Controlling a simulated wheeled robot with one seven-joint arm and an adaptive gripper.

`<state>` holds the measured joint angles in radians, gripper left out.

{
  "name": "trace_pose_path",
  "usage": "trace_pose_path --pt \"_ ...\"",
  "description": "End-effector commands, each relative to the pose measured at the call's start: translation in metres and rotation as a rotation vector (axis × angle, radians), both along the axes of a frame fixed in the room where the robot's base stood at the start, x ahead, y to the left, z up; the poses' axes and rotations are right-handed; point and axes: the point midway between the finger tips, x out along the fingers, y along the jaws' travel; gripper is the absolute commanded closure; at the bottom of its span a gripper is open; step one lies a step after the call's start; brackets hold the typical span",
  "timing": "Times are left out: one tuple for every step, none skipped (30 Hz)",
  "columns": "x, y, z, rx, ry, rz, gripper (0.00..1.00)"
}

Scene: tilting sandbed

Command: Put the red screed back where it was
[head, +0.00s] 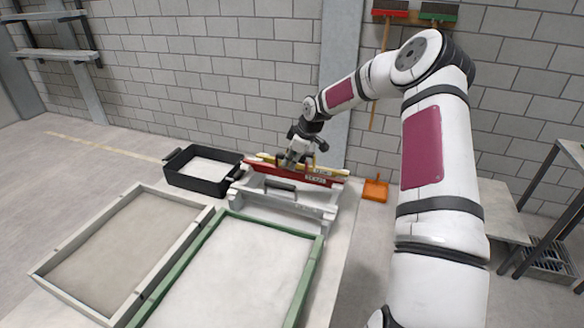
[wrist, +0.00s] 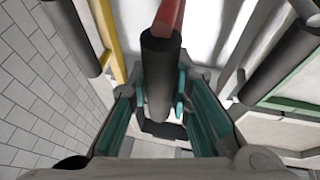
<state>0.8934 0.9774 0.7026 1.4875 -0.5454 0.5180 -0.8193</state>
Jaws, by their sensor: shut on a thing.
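The red screed (head: 318,178) lies lengthwise at the rack (head: 328,214), between a yellow screed (head: 336,171) behind it and a grey one (head: 262,194) with a black handle in front. My gripper (head: 297,158) is over the red screed and shut on its handle. In the wrist view the red screed (wrist: 171,14) shows at the top, and its black handle (wrist: 160,70) runs between the teal pads of my gripper (wrist: 158,100). Whether the red screed rests in its slot or hangs just above it, I cannot tell.
A black tub (head: 203,184) stands left of the rack. A grey-framed sandbed (head: 60,259) and a green-framed bed (head: 215,236) lie in front. A brick wall (head: 240,70) is close behind. An orange dustpan (head: 375,190) sits to the right.

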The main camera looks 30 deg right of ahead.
Motion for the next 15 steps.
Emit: trace_pose_path --pt "0.000 0.001 -0.005 0.001 0.001 -0.001 1.00" --pt "-0.001 0.001 -0.009 0.001 0.001 -0.001 1.00" --pt "0.000 0.001 -0.015 0.002 0.000 0.000 1.00" --pt "0.000 0.001 -0.019 0.002 0.000 0.000 1.00" --pt "0.000 0.001 -0.023 0.001 0.000 0.001 1.00" --pt "0.000 0.001 -0.027 0.001 0.000 0.001 1.00" --pt "0.000 0.001 -0.030 0.001 0.000 0.001 1.00" --pt "0.000 0.001 -0.031 0.000 -0.001 0.001 1.00" --pt "0.001 0.000 -0.031 0.000 -0.002 0.001 1.00" --pt "0.001 0.000 -0.031 -0.001 -0.003 0.001 1.00" --pt "0.001 0.000 -0.031 -0.001 -0.003 0.001 1.00" --pt "0.001 0.000 -0.031 -0.001 -0.002 0.000 1.00" --pt "0.001 0.000 -0.031 0.000 -0.001 0.001 1.00" --pt "0.001 0.000 -0.031 0.000 -0.001 0.001 1.00" --pt "0.001 0.000 -0.031 0.000 -0.001 0.001 1.00"
